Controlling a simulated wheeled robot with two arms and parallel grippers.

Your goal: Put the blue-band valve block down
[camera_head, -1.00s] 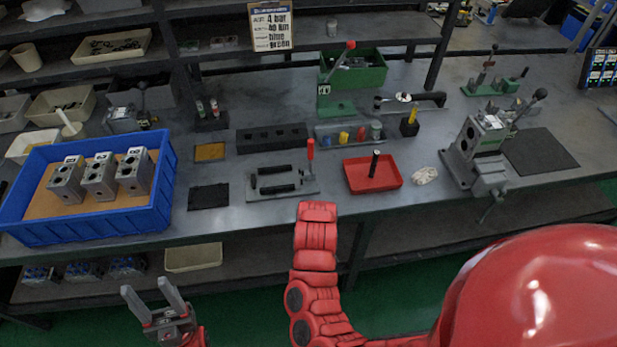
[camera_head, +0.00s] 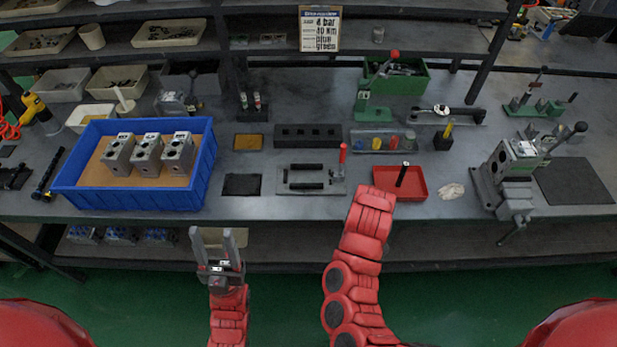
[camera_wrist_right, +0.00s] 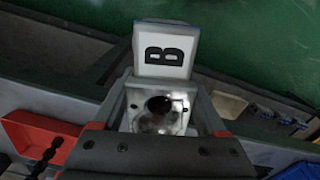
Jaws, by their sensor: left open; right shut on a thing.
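My right gripper (camera_wrist_right: 158,112) is shut on a grey metal valve block (camera_wrist_right: 163,82) in the right wrist view. My left gripper (camera_head: 219,245) is open and empty, in front of the bench. Three grey valve blocks (camera_head: 148,153) stand in the blue crate (camera_head: 135,197). Another block (camera_head: 511,155) sits in the fixture at the right.
The bench (camera_head: 300,208) also bears a black pad (camera_head: 242,185), an orange pad (camera_head: 249,142), a plate with a red-handled clamp (camera_head: 311,182), a red tray (camera_head: 413,184) and a dark mat (camera_head: 575,181). A sign (camera_head: 320,29) hangs behind. Bare bench shows along the front edge.

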